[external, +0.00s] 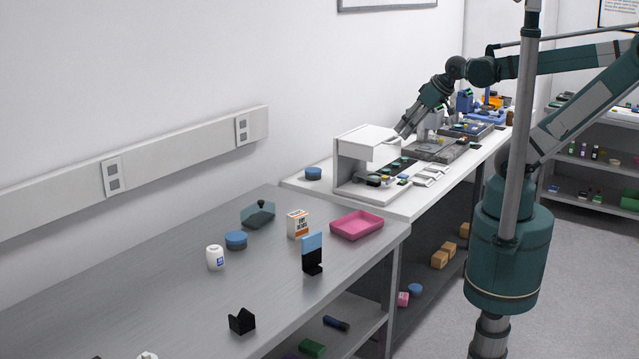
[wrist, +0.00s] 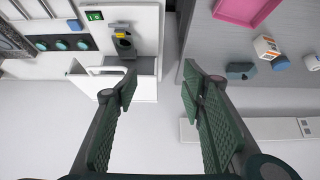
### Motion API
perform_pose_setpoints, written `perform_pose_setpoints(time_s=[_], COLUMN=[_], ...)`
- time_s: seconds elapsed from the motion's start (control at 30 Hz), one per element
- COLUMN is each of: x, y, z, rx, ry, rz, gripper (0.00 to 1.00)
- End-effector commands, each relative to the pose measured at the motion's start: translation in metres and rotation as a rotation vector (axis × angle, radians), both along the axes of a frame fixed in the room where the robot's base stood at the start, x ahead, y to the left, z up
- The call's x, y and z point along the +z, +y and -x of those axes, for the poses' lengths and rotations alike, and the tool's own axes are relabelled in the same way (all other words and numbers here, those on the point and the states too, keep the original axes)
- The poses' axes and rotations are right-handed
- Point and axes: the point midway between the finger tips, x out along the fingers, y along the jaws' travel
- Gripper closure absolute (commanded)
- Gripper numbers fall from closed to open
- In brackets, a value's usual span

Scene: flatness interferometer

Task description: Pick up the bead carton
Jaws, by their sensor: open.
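The bead carton (external: 298,224) is a small white box with an orange band and dark lettering. It stands upright on the grey bench, between a blue round container and the pink tray. In the wrist view the carton (wrist: 266,47) shows at the upper right, outside my fingers. My gripper (external: 404,133) is over the white bench farther back, close to the white instrument housing and well away from the carton. In the wrist view my gripper (wrist: 160,80) is open, with nothing between its green ribbed fingers.
The pink tray (external: 357,225) lies right of the carton, and a blue-and-black stand (external: 312,254) is in front of it. A blue round container (external: 236,240) and a white jar (external: 215,257) are to its left. The white instrument housing (external: 368,143) rises near my gripper.

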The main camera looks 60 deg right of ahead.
Motion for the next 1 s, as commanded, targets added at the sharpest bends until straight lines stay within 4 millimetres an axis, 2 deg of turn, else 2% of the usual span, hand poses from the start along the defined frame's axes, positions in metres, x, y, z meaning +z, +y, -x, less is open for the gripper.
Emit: perform_pose_setpoints(time_s=[0.07, 0.13, 0.57, 0.77, 1.0], x=[0.000, 0.000, 0.001, 0.004, 0.008], y=[0.000, 0.000, 0.002, 0.011, 0.031], z=[0.000, 0.000, -0.002, -0.013, -0.036], rx=[0.000, 0.000, 0.010, 0.051, 0.143], ry=[0.000, 0.000, 0.005, 0.025, 0.070], rz=[0.000, 0.000, 0.003, 0.018, 0.051], gripper=[0.59, 0.55, 0.55, 0.55, 0.55])
